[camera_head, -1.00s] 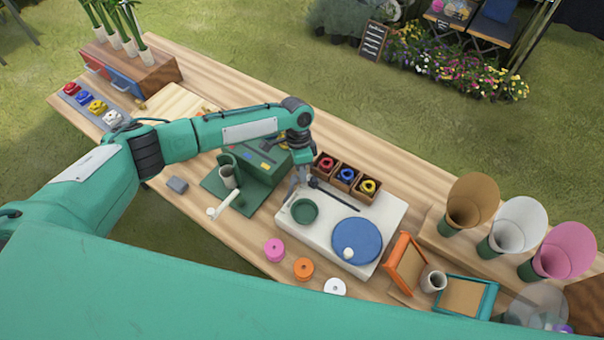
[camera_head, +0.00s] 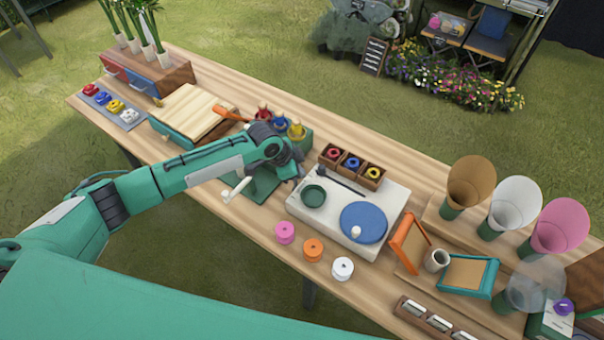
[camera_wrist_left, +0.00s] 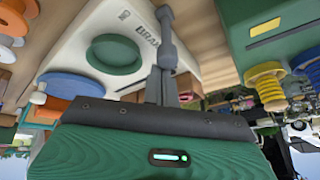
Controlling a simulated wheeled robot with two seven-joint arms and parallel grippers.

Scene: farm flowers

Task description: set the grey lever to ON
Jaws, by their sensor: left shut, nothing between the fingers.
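A dark grey bar (camera_head: 342,183), which looks like the lever, lies along the back of a white board (camera_head: 303,211), behind a green dish (camera_head: 314,195). Any ON mark is too small to read. In the left wrist view the board (camera_wrist_left: 78,40) carries lettering starting "BRA", partly hidden by my fingers. My left gripper (camera_head: 299,179) is shut and empty, low at the board's left edge, close to the bar's left end. I cannot tell whether it touches. My right gripper is out of view.
A blue disc (camera_head: 363,222) with a white knob sits on the board. Small boxes (camera_head: 350,167) of coloured rings stand behind it. A green stand with a white handle (camera_head: 236,190) is partly behind my arm. Pink, orange and white spools (camera_head: 314,250) lie in front.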

